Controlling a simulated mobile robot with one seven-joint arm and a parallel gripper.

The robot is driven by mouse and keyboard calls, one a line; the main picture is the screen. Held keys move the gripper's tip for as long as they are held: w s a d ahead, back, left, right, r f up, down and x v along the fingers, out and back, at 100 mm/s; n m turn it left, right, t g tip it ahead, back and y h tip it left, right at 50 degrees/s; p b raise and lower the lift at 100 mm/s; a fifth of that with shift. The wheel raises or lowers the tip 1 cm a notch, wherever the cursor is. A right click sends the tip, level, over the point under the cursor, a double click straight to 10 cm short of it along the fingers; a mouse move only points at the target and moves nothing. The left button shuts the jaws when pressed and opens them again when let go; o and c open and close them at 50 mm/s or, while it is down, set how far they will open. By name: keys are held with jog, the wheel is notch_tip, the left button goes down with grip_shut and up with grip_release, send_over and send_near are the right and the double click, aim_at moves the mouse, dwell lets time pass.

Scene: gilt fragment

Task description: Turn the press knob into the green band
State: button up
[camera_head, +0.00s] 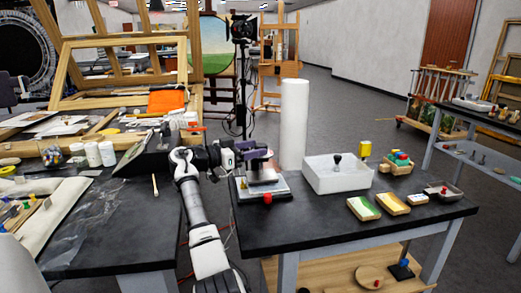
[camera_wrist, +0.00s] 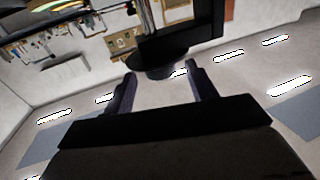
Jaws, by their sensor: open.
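The press (camera_head: 279,190) stands at the left end of the dark workbench, with a pale base and a small red part (camera_head: 267,198) at its front. My gripper (camera_head: 262,154) is at the upper part of the press, reaching in from the left. In the wrist view my open fingers (camera_wrist: 162,90) stand apart with a dark round piece (camera_wrist: 160,72), perhaps the press knob, beyond and between their tips. I cannot tell whether they touch it. A dark block adjoins this piece. No green band or pointer can be made out.
A white cylinder (camera_head: 294,125) stands behind the press. A white tray (camera_head: 338,180) with a dark-handled item is to its right. A second cluttered table (camera_head: 110,215) is on the left.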

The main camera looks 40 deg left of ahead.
jog(key=b+v, duration=0.1)
jog(key=v, duration=0.9)
jog(key=shift+s, duration=0.3)
jog(key=shift+a, duration=0.1)
